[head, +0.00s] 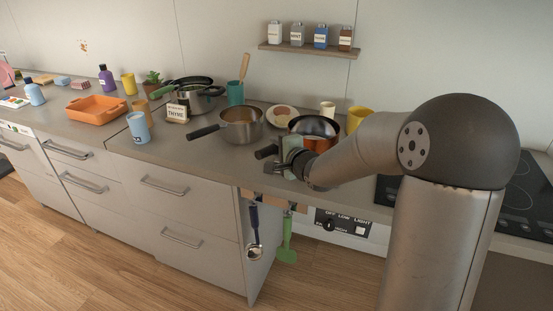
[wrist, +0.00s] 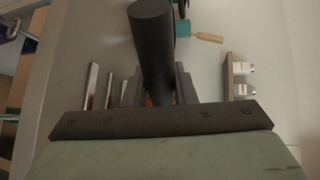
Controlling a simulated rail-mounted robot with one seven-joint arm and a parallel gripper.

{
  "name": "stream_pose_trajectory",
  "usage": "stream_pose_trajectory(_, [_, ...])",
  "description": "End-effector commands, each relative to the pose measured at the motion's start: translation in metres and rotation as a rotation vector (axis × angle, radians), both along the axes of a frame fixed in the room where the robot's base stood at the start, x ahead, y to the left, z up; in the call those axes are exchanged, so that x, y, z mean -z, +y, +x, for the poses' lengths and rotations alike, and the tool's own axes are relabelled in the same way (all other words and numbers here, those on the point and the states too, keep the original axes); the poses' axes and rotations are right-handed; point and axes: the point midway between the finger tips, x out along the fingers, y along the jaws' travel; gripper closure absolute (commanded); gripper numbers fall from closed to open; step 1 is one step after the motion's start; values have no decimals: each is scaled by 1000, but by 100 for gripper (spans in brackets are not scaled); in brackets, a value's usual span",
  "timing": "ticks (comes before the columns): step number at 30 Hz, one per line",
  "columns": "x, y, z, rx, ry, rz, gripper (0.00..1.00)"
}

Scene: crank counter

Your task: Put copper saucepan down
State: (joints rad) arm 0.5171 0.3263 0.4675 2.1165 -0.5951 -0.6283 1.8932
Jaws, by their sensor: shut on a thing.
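The copper saucepan (head: 314,129) is near the counter's front edge, its dark handle (head: 266,152) pointing to the lower left. I cannot tell whether its base touches the counter. My gripper (head: 286,158) is shut on the handle. In the wrist view the dark handle (wrist: 152,45) sticks out from between the fingers (wrist: 160,88). The pan's body is mostly hidden behind my gripper in that view, and my arm covers its right side in the head view.
A steel saucepan (head: 241,126) stands close on the left. A yellow mug (head: 358,118), a cream cup (head: 327,109) and a plate (head: 282,116) stand behind. The black cooktop (head: 527,200) is at right. Utensils (head: 286,240) hang below the counter edge. Bare counter (head: 195,153) lies front left.

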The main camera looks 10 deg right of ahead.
Motion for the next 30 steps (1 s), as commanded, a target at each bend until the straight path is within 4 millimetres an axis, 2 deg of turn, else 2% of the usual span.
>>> stream_pose_trajectory(2, [4, 0, 5, -1, -5, -1, 100])
stream_pose_trajectory(8, [31, 1, 4, -1, -2, -1, 100])
stream_pose_trajectory(19, [35, 0, 4, -1, -5, -3, 100])
stream_pose_trajectory(20, [37, 0, 3, 1, 1, -1, 70])
stream_pose_trajectory(21, [37, 0, 3, 1, 1, -1, 59])
stream_pose_trajectory(22, [37, 0, 3, 1, 1, -1, 54])
stream_pose_trajectory(30, [36, 0, 3, 1, 1, -1, 54])
